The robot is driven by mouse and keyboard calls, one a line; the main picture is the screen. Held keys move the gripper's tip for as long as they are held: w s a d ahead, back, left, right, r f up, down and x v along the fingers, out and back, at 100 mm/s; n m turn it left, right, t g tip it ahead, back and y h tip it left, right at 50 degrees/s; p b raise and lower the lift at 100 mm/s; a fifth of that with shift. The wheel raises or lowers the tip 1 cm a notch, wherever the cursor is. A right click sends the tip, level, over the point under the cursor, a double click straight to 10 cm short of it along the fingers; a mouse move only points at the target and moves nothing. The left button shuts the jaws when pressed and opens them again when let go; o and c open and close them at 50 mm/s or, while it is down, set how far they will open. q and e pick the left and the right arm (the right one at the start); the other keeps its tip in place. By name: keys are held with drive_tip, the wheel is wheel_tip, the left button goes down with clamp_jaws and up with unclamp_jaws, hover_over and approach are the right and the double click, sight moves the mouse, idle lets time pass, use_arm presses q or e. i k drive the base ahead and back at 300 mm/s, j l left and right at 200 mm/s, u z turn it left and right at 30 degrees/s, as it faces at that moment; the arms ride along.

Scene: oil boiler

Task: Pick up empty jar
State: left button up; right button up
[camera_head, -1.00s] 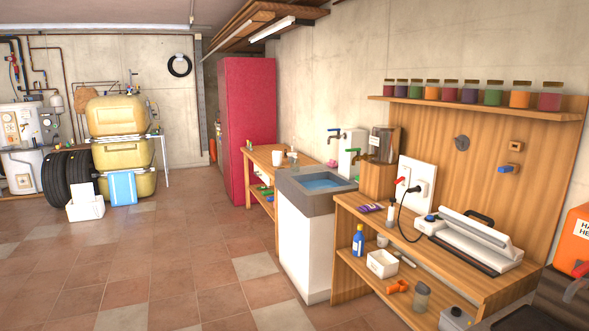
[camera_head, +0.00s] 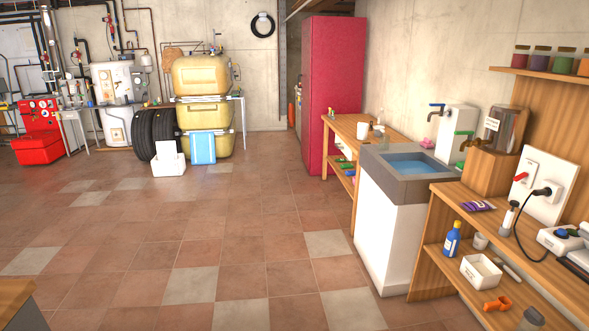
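A small greyish jar (camera_head: 532,319) stands on the lower shelf of the wooden workbench (camera_head: 420,268) at the lower right. The bottom edge of the picture cuts it off, and I cannot tell whether it is empty. Several filled jars with coloured contents, such as a purple one (camera_head: 541,62), stand on the wall shelf (camera_head: 553,76) at the upper right. Neither of my grippers is in view.
An orange tool (camera_head: 497,304), a white box (camera_head: 481,271) and a blue bottle (camera_head: 452,240) share the lower shelf. A sink (camera_head: 390,215) stands left of the workbench. A wooden corner (camera_head: 15,295) juts in at bottom left.

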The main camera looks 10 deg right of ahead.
sight(384, 139)
drive_tip(key=i, duration=1.9)
